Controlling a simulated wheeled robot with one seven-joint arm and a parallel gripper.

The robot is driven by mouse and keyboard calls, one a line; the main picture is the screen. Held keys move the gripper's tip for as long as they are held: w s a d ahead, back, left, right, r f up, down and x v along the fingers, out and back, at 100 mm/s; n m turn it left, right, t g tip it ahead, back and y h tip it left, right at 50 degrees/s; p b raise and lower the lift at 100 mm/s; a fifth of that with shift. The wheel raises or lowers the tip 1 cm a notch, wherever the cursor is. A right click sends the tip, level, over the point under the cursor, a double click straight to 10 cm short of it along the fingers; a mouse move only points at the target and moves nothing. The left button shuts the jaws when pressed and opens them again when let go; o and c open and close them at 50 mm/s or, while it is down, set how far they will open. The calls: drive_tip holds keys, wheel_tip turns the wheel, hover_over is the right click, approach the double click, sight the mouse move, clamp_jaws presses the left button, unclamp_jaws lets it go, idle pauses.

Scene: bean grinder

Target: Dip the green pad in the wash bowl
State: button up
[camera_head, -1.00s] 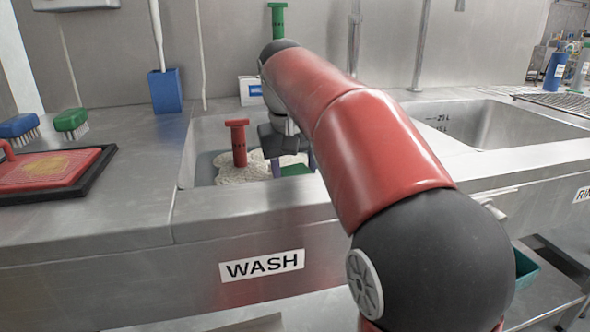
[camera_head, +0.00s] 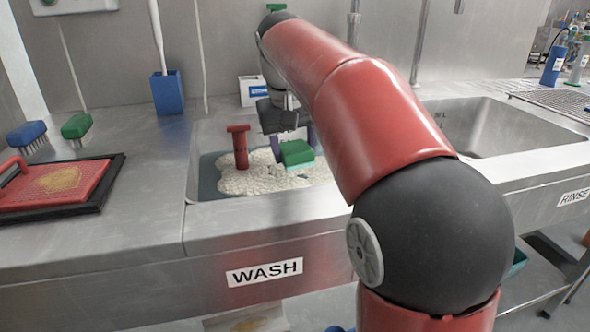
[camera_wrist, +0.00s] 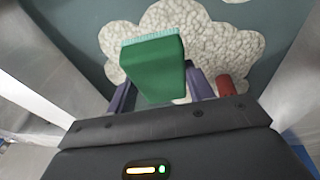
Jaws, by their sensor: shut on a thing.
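My gripper (camera_head: 293,143) is shut on the green pad (camera_head: 297,154), with its purple fingers on either side of it. The pad is a green block with a pale turquoise edge on its lower side. It is over the foam inside the wash bowl (camera_head: 193,165), the steel basin above the WASH label. Whether its lower edge touches the foam is not clear. In the wrist view the pad (camera_wrist: 152,70) sits between the fingers, its turquoise edge pointing away over white foam (camera_wrist: 205,40) and grey-green water.
A red upright post (camera_head: 240,148) stands in the foam to the left of the pad. A red tray-like thing (camera_head: 50,187) and two brushes lie on the counter at the left. A blue holder (camera_head: 166,92) stands behind. The rinse basin (camera_head: 490,125) is at the right.

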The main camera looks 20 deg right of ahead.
sight(296, 145)
drive_tip(key=shift+p+v, duration=0.8)
drive_tip(key=shift+v, duration=0.3)
wheel_tip(296, 145, up, 2)
drive_tip(key=shift+w+d+r, duration=0.15)
drive_tip(key=shift+w, duration=0.05)
drive_tip(key=shift+w+d+v, duration=0.15)
drive_tip(key=shift+v, duration=0.8)
drive_tip(key=shift+w+d+v, duration=0.1)
drive_tip(key=shift+w+v, duration=0.1)
drive_tip(key=shift+v, duration=0.75)
drive_tip(key=shift+w+d+v, duration=0.15)
drive_tip(key=shift+v, duration=0.8)
